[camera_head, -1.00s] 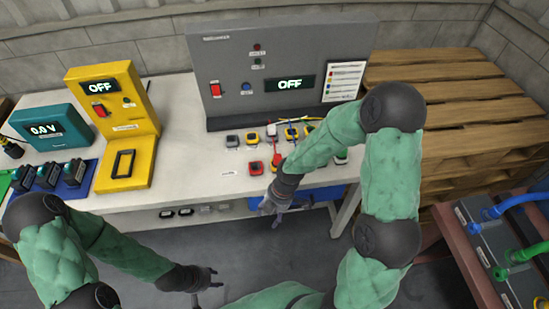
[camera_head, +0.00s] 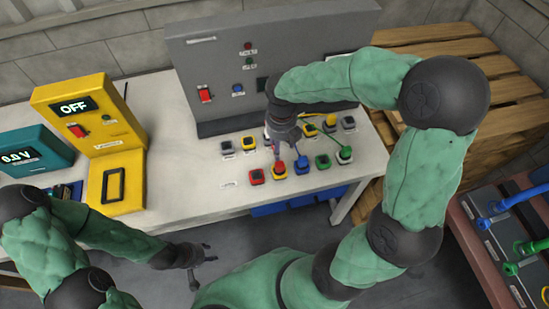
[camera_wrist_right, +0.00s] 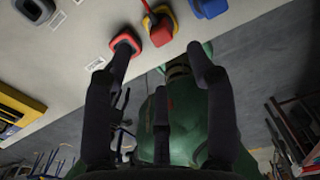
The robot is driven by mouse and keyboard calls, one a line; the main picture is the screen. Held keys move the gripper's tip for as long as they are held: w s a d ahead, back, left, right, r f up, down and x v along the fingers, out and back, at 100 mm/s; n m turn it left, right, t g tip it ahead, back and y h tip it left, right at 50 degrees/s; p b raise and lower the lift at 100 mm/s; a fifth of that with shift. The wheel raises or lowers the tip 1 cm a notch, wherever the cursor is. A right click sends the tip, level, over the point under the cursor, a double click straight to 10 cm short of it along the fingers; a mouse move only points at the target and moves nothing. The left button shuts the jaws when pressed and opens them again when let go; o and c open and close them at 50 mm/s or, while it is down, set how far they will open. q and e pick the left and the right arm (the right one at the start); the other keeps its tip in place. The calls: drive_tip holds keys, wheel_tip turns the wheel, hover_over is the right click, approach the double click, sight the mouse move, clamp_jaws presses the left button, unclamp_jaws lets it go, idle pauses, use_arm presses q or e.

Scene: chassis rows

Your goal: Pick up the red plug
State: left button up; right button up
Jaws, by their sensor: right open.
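The red plug (camera_head: 279,164) stands in a yellow socket in the front row on the white table. In the right wrist view the red plug (camera_wrist_right: 152,18) shows at the top, beyond the fingertips, with a thin red lead. My right gripper (camera_head: 288,146) is open above the socket rows, close to the plug, with fingers pointing down. In the right wrist view my right gripper (camera_wrist_right: 160,60) has its fingers apart with nothing between them. One finger overlaps the red socket (camera_wrist_right: 126,45). My left gripper (camera_head: 205,258) is spread and empty, below the table's front edge.
A red socket (camera_head: 256,176) lies left of the plug. A grey panel (camera_head: 215,60) stands behind. A yellow meter (camera_head: 90,110) is at left. Wooden pallets (camera_head: 440,45) stand at back right.

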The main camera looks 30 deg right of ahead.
sight(280, 164)
wheel_tip(280, 164, down, 6)
drive_tip(key=shift+r+b, duration=0.25)
drive_tip(key=shift+b, duration=0.7)
drive_tip(key=f, duration=0.1)
drive_tip(key=f+b, duration=0.1)
drive_tip(key=f, duration=0.1)
drive_tip(key=f+b, duration=0.1)
drive_tip(key=shift+s+a+f, duration=0.15)
drive_tip(key=shift+s+a, duration=0.1)
drive_tip(key=shift+s, duration=0.15)
drive_tip(key=shift+f+b, duration=0.45)
drive_tip(key=shift+f, duration=0.05)
drive_tip(key=shift+w, duration=0.1)
drive_tip(key=shift+r, duration=0.1)
clamp_jaws()
